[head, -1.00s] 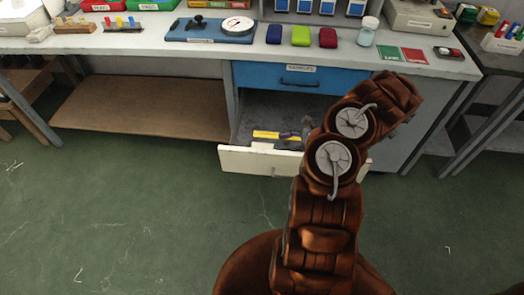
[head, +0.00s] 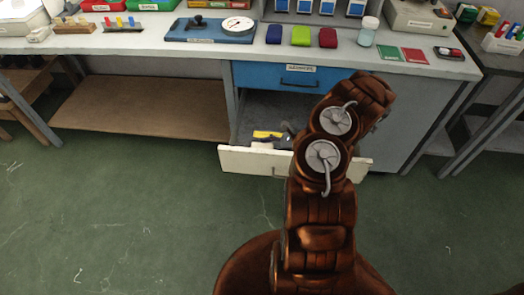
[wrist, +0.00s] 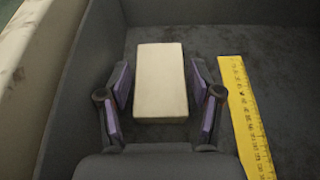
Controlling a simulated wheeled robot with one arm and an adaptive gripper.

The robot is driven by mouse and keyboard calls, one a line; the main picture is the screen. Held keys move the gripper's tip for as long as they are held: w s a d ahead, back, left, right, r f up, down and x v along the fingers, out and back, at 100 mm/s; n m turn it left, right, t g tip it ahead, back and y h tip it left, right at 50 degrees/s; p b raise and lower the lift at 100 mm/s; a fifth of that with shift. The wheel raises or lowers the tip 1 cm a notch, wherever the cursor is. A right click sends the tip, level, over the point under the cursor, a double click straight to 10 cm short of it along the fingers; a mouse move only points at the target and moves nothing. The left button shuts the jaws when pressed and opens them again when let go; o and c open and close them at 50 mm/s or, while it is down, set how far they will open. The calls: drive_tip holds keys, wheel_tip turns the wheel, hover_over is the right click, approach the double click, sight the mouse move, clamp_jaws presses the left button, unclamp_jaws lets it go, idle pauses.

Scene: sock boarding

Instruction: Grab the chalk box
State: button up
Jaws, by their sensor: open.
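The chalk box (wrist: 161,84), a plain cream block, lies flat in the open lower drawer. In the wrist view it sits between the two purple-padded fingers of my gripper (wrist: 160,72). The fingers are open, one on each side, and dark gaps show between them and the box. In the head view my arm hides part of the drawer, and the gripper is small and hard to make out there.
A yellow ruler (wrist: 246,118) lies just right of the right finger; it also shows in the head view (head: 268,134). The pale drawer front (head: 245,160) and drawer walls surround the space. A closed blue drawer (head: 260,76) is above.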

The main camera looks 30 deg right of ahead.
drive_tip(key=shift+c, duration=0.2)
drive_tip(key=c, duration=0.9)
